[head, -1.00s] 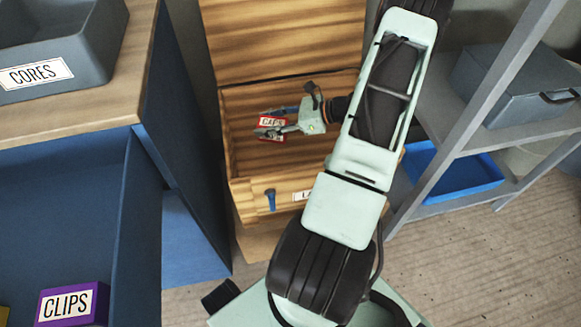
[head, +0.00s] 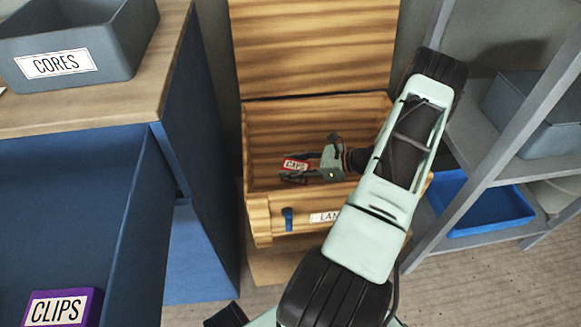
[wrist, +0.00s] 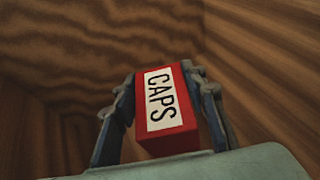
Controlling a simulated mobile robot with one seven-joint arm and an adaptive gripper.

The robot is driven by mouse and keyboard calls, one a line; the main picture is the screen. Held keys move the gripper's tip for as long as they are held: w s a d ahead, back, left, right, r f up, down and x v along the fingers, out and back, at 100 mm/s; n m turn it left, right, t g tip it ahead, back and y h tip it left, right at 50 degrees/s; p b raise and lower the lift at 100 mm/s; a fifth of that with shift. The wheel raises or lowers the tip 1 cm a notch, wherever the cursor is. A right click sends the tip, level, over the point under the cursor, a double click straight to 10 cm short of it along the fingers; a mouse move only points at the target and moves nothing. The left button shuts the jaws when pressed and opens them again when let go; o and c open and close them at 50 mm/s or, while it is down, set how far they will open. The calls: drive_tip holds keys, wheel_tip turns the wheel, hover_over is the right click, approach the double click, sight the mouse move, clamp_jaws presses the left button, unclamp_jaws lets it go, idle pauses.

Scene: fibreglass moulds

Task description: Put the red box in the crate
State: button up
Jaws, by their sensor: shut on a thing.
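The red box (head: 295,165), labelled CAPS, is between the fingers of my gripper (head: 290,172). The wrist view shows the red box (wrist: 168,110) close up, with a finger on each side of it and its white label facing up. The crate looks to be the wooden chest (head: 259,206) with its lid (head: 312,45) raised at the back. My gripper and the red box are within the chest's opening, and wooden walls surround them in the wrist view. I cannot tell whether the red box touches the chest's floor.
The chest's front has a blue latch (head: 288,219) and a partly hidden label. A blue cabinet (head: 205,190) stands left, with a grey CORES bin (head: 105,45) on top and a purple CLIPS box (head: 88,306) below. A grey shelf with a blue tray (head: 485,212) stands right.

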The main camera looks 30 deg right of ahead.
drive_tip(key=shift+f, duration=0.5)
drive_tip(key=o, duration=1.3)
drive_tip(key=shift+r, duration=0.3)
drive_tip(key=p+v, duration=0.1)
drive_tip(key=v, duration=0.6)
drive_tip(key=shift+s+r+p, duration=0.2)
drive_tip(key=shift+r+p, duration=0.1)
drive_tip(key=shift+r, duration=0.1)
drive_tip(key=shift+d, duration=0.1)
